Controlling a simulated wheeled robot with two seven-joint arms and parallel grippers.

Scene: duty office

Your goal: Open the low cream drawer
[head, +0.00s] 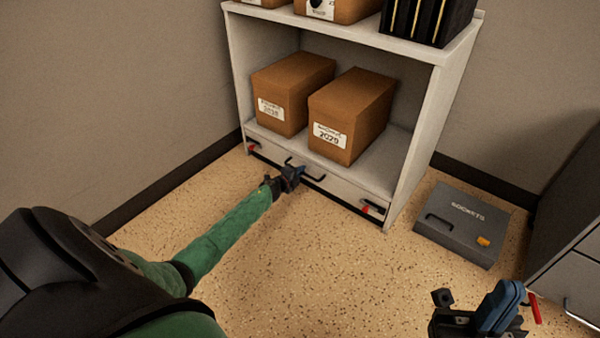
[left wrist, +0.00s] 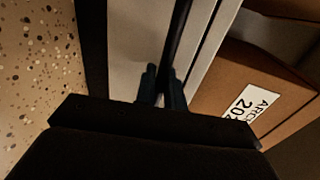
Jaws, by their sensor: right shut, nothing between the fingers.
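The low cream drawer (head: 339,188) is at the bottom of the cream shelf unit, its front looking flush with the frame. Its black bar handle (head: 317,178) is at the middle of the front and also shows in the left wrist view (left wrist: 179,38). My left gripper (head: 291,177) is at the left part of this handle. In the left wrist view, its fingers (left wrist: 161,84) are close together with the dark bar running between them. They look shut on it. My right gripper (head: 508,294) is shut and empty, low at the right, away from the drawer.
Red-tipped black catches sit at the drawer's left end (head: 252,149) and right end (head: 368,209). Brown archive boxes (head: 352,112) stand above. A grey case (head: 462,222) lies on the floor to the right, near a grey cabinet (head: 575,275). The floor before the drawer is clear.

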